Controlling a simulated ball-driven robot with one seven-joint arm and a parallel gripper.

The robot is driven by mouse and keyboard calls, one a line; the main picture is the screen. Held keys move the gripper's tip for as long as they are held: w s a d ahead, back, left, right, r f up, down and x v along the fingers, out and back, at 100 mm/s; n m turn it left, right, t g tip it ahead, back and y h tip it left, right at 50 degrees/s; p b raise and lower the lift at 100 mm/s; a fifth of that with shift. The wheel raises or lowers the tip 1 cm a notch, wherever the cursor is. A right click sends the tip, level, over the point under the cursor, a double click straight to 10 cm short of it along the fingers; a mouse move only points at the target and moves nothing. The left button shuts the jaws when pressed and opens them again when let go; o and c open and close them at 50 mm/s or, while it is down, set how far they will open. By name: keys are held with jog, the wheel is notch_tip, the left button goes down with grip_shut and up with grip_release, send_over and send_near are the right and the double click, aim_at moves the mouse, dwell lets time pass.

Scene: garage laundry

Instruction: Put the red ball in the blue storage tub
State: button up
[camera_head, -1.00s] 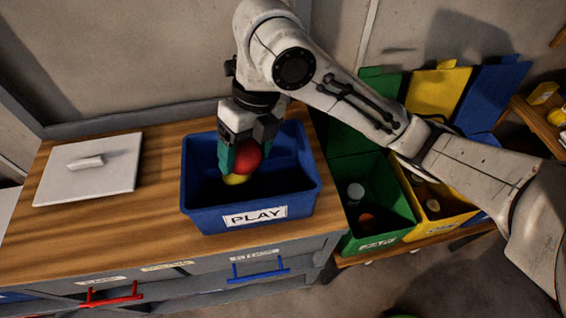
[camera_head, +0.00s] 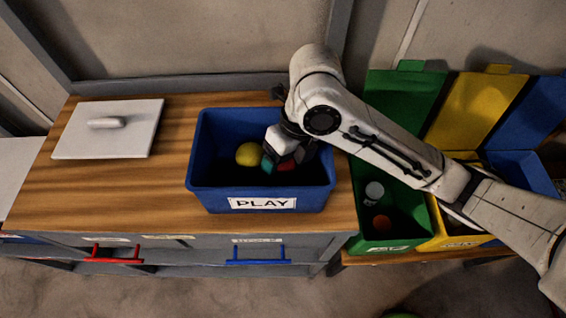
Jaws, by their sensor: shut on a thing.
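The blue storage tub (camera_head: 214,202) stands open on the wooden-topped cabinet, with a white PLAY label on its front. My gripper (camera_head: 282,166) reaches down inside the tub, in its right half. It is shut on the red ball (camera_head: 287,167), of which only a small part shows below the fingers. Whether the ball touches the tub floor cannot be told. A yellow ball (camera_head: 249,154) lies in the tub, left of my gripper.
A white lid (camera_head: 108,141) with a handle lies on the cabinet top (camera_head: 100,190) left of the tub. Open green (camera_head: 412,222) and yellow (camera_head: 455,225) bins stand to the right, under my arm; the green one holds several small items.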

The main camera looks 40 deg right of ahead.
jog(key=shift+f, duration=0.25)
jog(key=o, duration=1.1)
jog(key=shift+r, duration=0.1)
jog(key=p+v, duration=0.6)
jog(key=v, duration=0.6)
jog(key=shift+a+r, duration=0.1)
jog(key=shift+r, duration=0.05)
